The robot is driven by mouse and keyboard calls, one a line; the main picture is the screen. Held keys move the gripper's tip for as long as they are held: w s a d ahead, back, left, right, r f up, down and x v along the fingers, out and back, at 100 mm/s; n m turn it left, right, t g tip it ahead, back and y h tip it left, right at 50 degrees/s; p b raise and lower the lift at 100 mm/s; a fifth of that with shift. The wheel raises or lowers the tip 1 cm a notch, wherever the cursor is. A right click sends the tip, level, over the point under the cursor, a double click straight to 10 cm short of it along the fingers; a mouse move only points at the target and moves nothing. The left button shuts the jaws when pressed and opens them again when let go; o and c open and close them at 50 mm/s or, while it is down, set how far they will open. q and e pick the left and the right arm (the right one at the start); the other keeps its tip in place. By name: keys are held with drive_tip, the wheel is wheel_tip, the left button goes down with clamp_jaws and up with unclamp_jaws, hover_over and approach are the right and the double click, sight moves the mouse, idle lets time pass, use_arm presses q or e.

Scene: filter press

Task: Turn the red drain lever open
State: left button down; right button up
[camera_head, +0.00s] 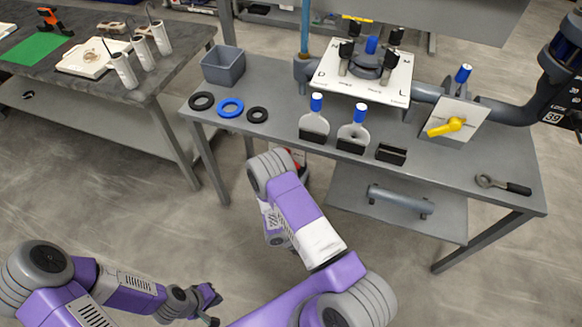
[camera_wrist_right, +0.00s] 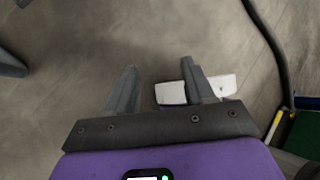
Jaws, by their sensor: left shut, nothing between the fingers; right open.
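A small red and white thing (camera_head: 297,156) shows under the front edge of the bench, mostly hidden behind my right arm. I cannot tell whether it is the drain lever; no other red lever shows clearly. My left gripper (camera_head: 210,301) is low at the bottom of the head view, away from the bench, shut and empty. My right gripper (camera_wrist_right: 158,66) is open and empty in the right wrist view, pointing towards the grey floor. In the head view it is hidden behind my right arm.
The grey bench (camera_head: 270,80) carries a pipe, a white selector plate (camera_head: 365,78), a yellow-handled valve (camera_head: 446,127), rings, blue-handled plates and a wrench (camera_head: 503,185). A white piece (camera_wrist_right: 218,86) lies beyond my right fingers. A dark hose (camera_wrist_right: 270,35) passes at right. Floor before the bench is clear.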

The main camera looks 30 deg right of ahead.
drive_tip(key=w+d+r+n+t+h, duration=0.25)
drive_tip(key=w+n+t, duration=0.25)
drive_tip(key=w, duration=0.4)
drive_tip(key=w+d+r+n+t+h, duration=0.25)
drive_tip(key=w+n+t+h, duration=0.2)
drive_tip(key=w, duration=0.45)
drive_tip(key=w+a+r+n+t+b, duration=0.1)
drive_tip(key=w+a+r+n+t, duration=0.25)
drive_tip(key=w+n+t, duration=0.35)
drive_tip(key=w+d+m+b, duration=0.1)
drive_tip(key=w+d+b, duration=0.1)
drive_tip(key=w+d, duration=0.3)
drive_tip(key=shift+w+d+y, duration=0.25)
drive_tip(key=shift+w+y, duration=0.05)
drive_tip(key=shift+g, duration=0.25)
clamp_jaws()
